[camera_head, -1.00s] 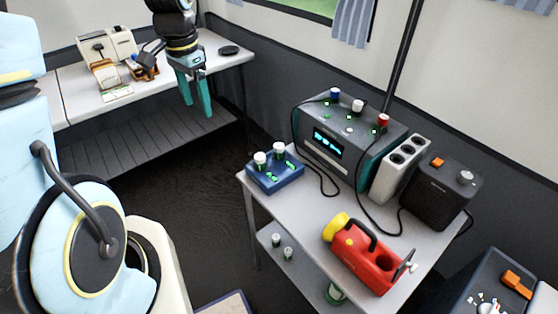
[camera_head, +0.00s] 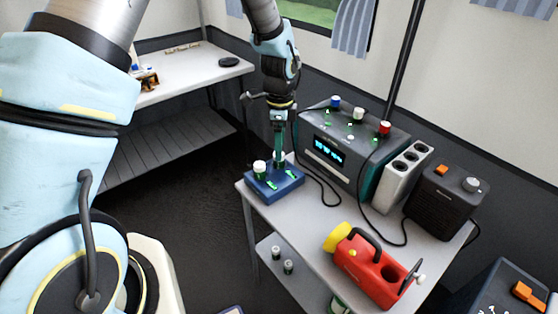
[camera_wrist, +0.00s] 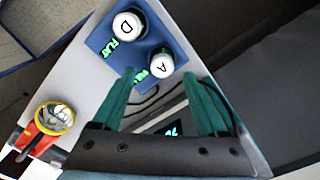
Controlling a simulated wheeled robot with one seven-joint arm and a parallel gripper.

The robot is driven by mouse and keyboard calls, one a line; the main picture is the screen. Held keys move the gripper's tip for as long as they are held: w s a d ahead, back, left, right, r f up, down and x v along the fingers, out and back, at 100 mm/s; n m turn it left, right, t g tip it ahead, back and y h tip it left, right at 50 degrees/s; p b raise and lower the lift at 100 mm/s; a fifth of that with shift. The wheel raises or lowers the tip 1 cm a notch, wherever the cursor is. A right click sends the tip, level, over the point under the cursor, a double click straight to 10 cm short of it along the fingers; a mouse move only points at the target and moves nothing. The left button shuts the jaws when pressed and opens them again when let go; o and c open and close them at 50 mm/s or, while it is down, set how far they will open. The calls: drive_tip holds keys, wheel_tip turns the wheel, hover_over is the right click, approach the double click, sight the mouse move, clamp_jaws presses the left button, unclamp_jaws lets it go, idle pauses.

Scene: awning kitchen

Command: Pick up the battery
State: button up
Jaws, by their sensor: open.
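Two white-topped batteries stand upright in a blue charger (camera_head: 287,184) on the grey table. In the wrist view, the battery marked D (camera_wrist: 128,26) sits beside a green "FLAT" readout, and the battery marked A (camera_wrist: 160,65) is nearer my gripper. My gripper (camera_head: 278,150) points down over the charger at the rear-right battery, which its fingers partly hide; the other battery (camera_head: 260,168) is in clear view. In the wrist view, the open teal fingers (camera_wrist: 160,75) reach toward the A battery, one tip on each side of it. Contact cannot be told.
A grey powered box (camera_head: 350,150) with cables stands behind the charger. A white socket block (camera_head: 402,175) and a black box (camera_head: 445,198) are to its right. A red and yellow torch-like device (camera_head: 370,265) lies at the front. Small cylinders (camera_head: 288,266) stand on the lower shelf.

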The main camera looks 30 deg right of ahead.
drive_tip(key=shift+w+f+p, duration=0.2)
drive_tip(key=shift+f+p, duration=0.55)
drive_tip(key=shift+f, duration=1.55)
drive_tip(key=shift+c, duration=0.3)
clamp_jaws()
